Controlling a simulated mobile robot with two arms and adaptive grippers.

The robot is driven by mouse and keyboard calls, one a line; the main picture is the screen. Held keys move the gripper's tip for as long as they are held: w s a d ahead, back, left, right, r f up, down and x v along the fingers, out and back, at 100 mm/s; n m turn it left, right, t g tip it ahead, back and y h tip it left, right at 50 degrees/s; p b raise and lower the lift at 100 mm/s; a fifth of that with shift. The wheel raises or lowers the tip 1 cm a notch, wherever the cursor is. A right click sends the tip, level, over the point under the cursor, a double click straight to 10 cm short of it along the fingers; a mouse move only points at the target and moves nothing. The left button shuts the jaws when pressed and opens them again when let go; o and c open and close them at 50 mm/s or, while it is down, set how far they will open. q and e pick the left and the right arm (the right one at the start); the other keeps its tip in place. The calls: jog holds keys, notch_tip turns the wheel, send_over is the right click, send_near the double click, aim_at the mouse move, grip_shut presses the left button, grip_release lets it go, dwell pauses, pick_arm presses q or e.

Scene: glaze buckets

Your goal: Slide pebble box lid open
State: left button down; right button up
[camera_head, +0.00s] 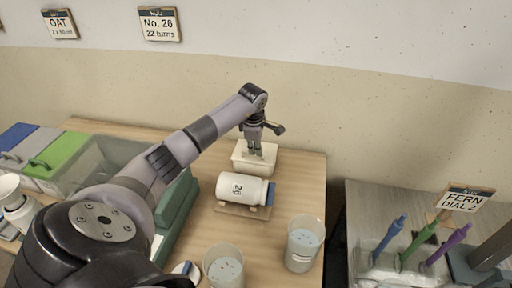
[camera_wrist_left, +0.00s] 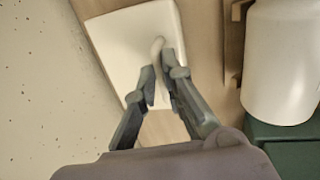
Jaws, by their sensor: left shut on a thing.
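A cream box (camera_head: 238,158) stands near the back edge of the wooden table in the head view; I take it to be the pebble box. Its pale, flat top (camera_wrist_left: 125,40) fills the upper middle of the wrist view and carries a pale, upright handle (camera_wrist_left: 157,50). My left gripper (camera_head: 255,150) reaches down over the box. In the wrist view its fingertips (camera_wrist_left: 162,88) are shut on the handle. Whether the lid has shifted on the box cannot be told. The inside of the box is not visible. My right gripper is not in view.
A white jar (camera_head: 232,188) marked 26, with a blue lid, lies on a wooden cradle just in front of the box. Two clear cups (camera_head: 303,245) stand nearer. Bins with blue and green lids (camera_head: 58,156) are at left. A second table (camera_head: 350,215) holds coloured tools.

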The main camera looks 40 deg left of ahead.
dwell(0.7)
pick_arm(q)
jog(key=w+d+b, duration=0.2)
jog(key=w+d, duration=0.3)
jog(key=d, duration=0.4)
jog(key=shift+w+d+b, duration=0.2)
jog(key=shift+d+b, duration=0.1)
jog(key=shift+b, duration=0.05)
jog(key=c, duration=1.7)
grip_release()
jog(key=r, duration=0.4)
jog(key=s+r, duration=0.1)
jog(key=r, duration=0.3)
jog(key=s+d+r, duration=0.1)
jog(key=r, duration=0.3)
jog(key=shift+s, duration=0.1)
jog(key=shift+d+f, duration=0.1)
jog(key=shift+f, duration=0.1)
